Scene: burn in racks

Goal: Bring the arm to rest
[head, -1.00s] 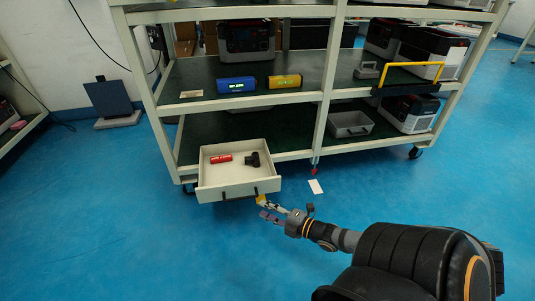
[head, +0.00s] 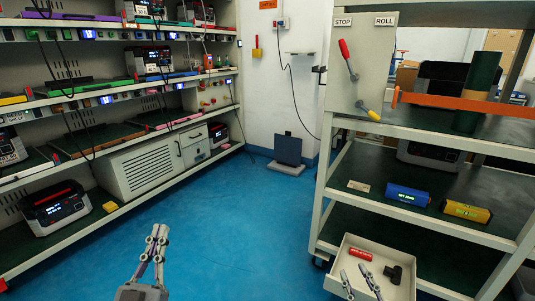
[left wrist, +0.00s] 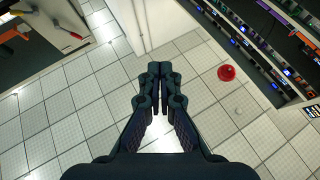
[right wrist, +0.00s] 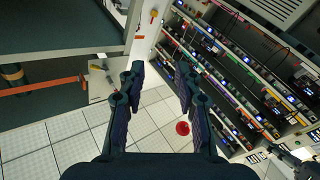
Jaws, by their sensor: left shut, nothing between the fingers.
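My left gripper (head: 158,240) is at the bottom left of the head view, pointing up over the blue floor. Its fingers are together and empty, as the left wrist view (left wrist: 160,70) also shows. My right gripper (head: 360,272) is at the bottom of the head view, overlapping the pulled-out drawer. In the right wrist view (right wrist: 158,75) its fingers are wide apart with nothing between them. The white drawer (head: 334,277) holds a red cylinder (head: 361,254) and a black fitting (head: 393,273).
A shelf rack with devices and cables stands at the left. A cart (head: 325,190) at the right carries a blue device (head: 408,195) and a yellow device (head: 466,211).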

